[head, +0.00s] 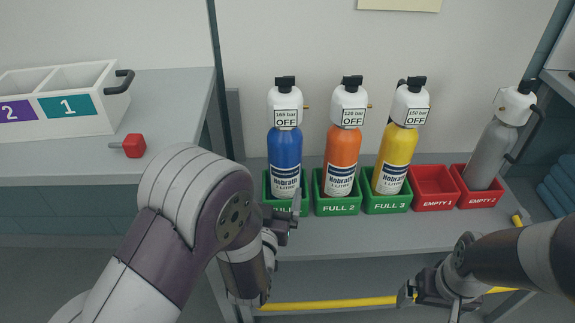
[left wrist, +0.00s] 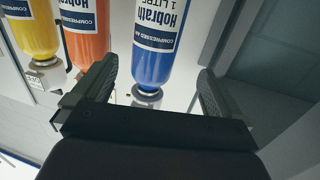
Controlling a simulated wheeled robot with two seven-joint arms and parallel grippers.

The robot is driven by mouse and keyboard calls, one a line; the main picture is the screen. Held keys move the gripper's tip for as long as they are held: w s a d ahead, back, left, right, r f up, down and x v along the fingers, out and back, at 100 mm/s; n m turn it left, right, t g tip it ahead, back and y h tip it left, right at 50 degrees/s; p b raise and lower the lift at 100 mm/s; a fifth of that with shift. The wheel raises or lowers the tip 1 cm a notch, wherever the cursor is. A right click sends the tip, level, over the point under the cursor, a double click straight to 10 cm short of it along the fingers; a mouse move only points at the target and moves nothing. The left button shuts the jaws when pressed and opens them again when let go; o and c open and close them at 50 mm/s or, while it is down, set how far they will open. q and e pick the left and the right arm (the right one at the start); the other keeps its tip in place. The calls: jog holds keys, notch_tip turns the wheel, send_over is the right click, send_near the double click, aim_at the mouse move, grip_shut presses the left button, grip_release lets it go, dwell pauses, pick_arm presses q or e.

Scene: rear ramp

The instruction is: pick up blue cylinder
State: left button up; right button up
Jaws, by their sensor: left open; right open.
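The blue cylinder (head: 285,148) stands upright in the green tray "FULL 1" (head: 270,203), with a white top marked "165 bar OFF" and a black cap. My left gripper (head: 283,215) is open and empty in front of this tray, overlapping its right edge in the head view. In the left wrist view, which looks upside down, the blue cylinder (left wrist: 160,45) shows between the spread fingers of the left gripper (left wrist: 157,85); contact cannot be seen. My right gripper (head: 432,293) is open at the lower right, away from the cylinders, partly hidden by its wrist.
Orange (head: 342,147) and yellow (head: 397,145) cylinders stand close by to the right in green trays. One red tray (head: 433,190) is empty; a grey cylinder (head: 490,150) stands in the other. A white bin (head: 85,120) and red-headed object (head: 134,146) lie on the left counter.

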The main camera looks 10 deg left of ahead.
aim_at(285, 150)
pick_arm(q)
jog(key=shift+t, duration=0.3)
jog(key=w+b, duration=0.1)
jog(key=w, duration=0.3)
jog(key=w+r+b, duration=0.1)
jog(key=w, duration=0.3)
jog(key=w+r+b, duration=0.1)
jog(key=w, duration=0.4)
jog(key=shift+a, duration=0.25)
jog(key=c, duration=1.5)
jog(key=shift+r, duration=0.3)
jog(key=shift+c, duration=1.4)
